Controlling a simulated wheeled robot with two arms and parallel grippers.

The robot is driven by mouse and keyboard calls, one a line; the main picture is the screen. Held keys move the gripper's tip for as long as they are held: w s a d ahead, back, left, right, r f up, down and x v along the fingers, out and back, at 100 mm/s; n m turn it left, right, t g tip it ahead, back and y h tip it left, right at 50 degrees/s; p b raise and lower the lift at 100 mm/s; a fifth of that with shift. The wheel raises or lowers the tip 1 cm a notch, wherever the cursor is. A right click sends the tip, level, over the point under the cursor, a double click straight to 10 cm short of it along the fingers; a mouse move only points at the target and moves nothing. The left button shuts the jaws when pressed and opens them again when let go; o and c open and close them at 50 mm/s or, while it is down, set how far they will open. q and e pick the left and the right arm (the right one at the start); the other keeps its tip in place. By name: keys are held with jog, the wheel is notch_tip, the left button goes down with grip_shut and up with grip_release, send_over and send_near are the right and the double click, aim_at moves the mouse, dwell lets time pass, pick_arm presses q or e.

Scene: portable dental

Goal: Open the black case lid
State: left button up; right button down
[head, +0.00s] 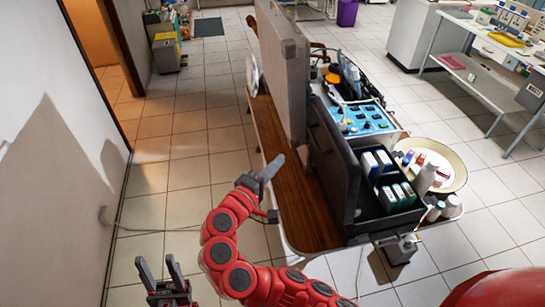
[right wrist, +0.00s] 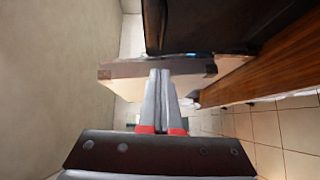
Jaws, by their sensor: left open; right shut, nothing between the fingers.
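The black case (head: 408,223) sits on the near part of the wooden-topped cart, with several boxes and bottles visible inside it. Its black lid (head: 336,165) stands upright, raised along the left side of the case. My right gripper (head: 278,161) is shut and empty, over the left side of the cart, left of the lid and apart from it. In the right wrist view the right gripper (right wrist: 159,72) points forward with its fingers together; a dark panel (right wrist: 215,22), probably the lid, fills the top. My left gripper (head: 162,268) is open and empty at the lower left.
A tall grey panel (head: 284,70) stands upright on the cart behind the lid. A blue instrument tray (head: 358,118) and a round cream dish (head: 447,158) are near the case. The wooden top (head: 300,205) left of the lid is bare. Tiled floor is open to the left.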

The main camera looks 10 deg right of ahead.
jog(key=s+d+p+x, duration=0.1)
jog(key=p+x, duration=0.4)
jog(key=x, duration=0.5)
jog(key=shift+s+d, duration=0.25)
jog(key=shift+s, duration=0.05)
jog(key=shift+f, duration=0.15)
